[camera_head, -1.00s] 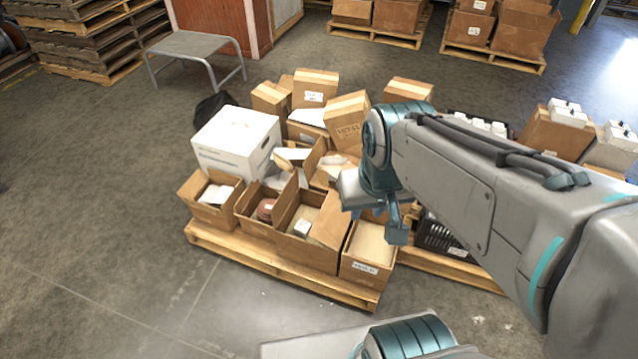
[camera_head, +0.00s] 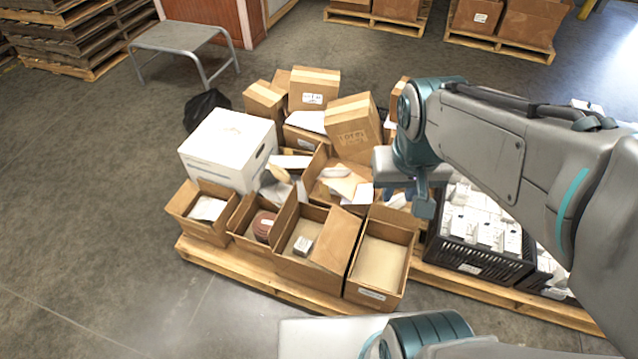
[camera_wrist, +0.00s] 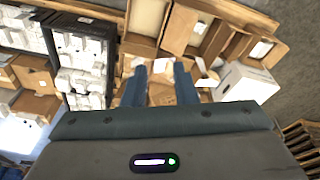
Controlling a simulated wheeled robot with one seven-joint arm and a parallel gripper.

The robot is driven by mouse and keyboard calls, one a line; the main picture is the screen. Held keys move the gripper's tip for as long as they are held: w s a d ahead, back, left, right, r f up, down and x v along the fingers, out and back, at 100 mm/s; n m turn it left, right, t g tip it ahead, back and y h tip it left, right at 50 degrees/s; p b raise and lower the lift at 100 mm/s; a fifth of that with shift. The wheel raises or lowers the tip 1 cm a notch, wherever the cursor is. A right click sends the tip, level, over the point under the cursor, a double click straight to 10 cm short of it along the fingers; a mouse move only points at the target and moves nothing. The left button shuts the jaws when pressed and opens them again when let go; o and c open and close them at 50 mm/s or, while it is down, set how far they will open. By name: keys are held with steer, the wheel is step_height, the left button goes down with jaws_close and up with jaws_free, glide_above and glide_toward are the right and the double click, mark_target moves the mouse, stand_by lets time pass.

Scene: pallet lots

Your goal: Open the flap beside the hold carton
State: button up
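Several open cartons stand along the pallet's front. One front carton (camera_head: 295,268) holds a small box, and its raised flap (camera_head: 338,240) slants over its right side. To its right is an open carton (camera_head: 379,267) with a white label; its lettering is too small to read surely. A closed, taped carton (camera_head: 353,128) behind bears dark print, so I cannot tell which is the hold carton. My gripper (camera_head: 400,192) hovers above the right back of these cartons, partly hidden by my wrist. In the wrist view its blue fingers (camera_wrist: 160,78) are apart, with nothing visibly held between them.
A white lidded box (camera_head: 228,150) stands at the pallet's left. Black crates (camera_head: 478,258) of white packages stand close on the right. A grey step table (camera_head: 180,38) is at the back left. Floor is clear at the left and front.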

steer(key=w+a+f+g+h+b, duration=0.25)
steer(key=w+f+b, duration=0.55)
steer(key=f, duration=0.6)
steer(key=n+t+h+b, duration=0.2)
steer(key=t+h+b, duration=0.5)
steer(key=h+b, duration=0.7)
glide_toward(320, 237)
steer(key=d+r+y+b, duration=0.2)
steer(key=d+y+b, duration=0.1)
steer(key=x, duration=0.4)
steer(key=b+x, duration=0.1)
steer(key=x, duration=0.2)
steer(key=shift+w+d+f, duration=0.15)
steer(key=shift+w+f, duration=0.15)
steer(key=shift+w, duration=0.1)
jaws_close()
